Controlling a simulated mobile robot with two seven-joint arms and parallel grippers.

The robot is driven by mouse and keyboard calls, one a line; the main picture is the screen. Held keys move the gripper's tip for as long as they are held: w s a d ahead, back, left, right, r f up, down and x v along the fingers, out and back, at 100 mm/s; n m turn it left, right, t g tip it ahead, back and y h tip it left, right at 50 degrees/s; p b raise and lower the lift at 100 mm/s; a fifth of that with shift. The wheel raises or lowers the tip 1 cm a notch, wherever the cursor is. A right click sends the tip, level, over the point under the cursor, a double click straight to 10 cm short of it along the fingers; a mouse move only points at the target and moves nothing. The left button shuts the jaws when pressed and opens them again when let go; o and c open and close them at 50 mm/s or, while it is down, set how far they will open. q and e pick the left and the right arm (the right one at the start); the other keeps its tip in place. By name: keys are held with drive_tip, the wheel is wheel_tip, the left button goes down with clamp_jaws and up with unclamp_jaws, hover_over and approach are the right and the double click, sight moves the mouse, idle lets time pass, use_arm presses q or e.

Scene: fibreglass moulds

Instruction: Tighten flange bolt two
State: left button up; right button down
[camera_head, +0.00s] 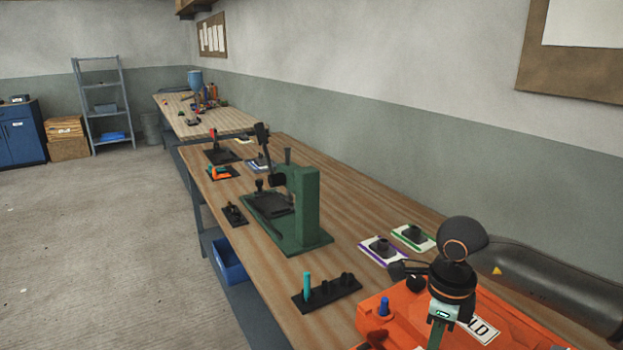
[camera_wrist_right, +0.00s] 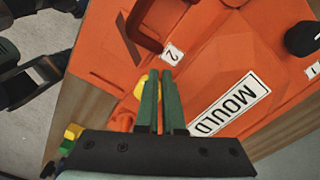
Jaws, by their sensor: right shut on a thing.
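The orange mould (camera_head: 515,302) lies at the near right end of the bench. It fills much of the right wrist view (camera_wrist_right: 225,55), with a MOULD label and tags "1" and "2". My right gripper (camera_wrist_right: 160,75) has its green fingers close together beside the tag "2" (camera_wrist_right: 172,53). They are shut on a yellow knob-like piece (camera_wrist_right: 140,86), mostly hidden between and behind them; it appears to be flange bolt two. A black knob (camera_wrist_right: 303,38) stands by the tag "1". In the head view the right gripper (camera_head: 436,335) points down over the mould. My left gripper is not clearly in view.
A blue peg (camera_head: 384,306) stands on the mould's left part. A black rack with a teal-handled tool (camera_head: 307,287) lies left of it. A green press (camera_head: 303,210) stands farther along the bench. Two small plates (camera_head: 413,237) lie behind the mould.

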drive_tip(key=shift+w+d, duration=0.1)
drive_tip(key=shift+d, duration=0.2)
drive_tip(key=shift+w+a, duration=0.1)
drive_tip(key=shift+w, duration=0.1)
drive_tip(key=shift+w+a+r, duration=0.1)
drive_tip(key=shift+a+r, duration=0.05)
wheel_tip(320, 180, up, 6)
drive_tip(key=p, duration=0.3)
drive_tip(key=shift+a, duration=0.1)
idle(0.3)
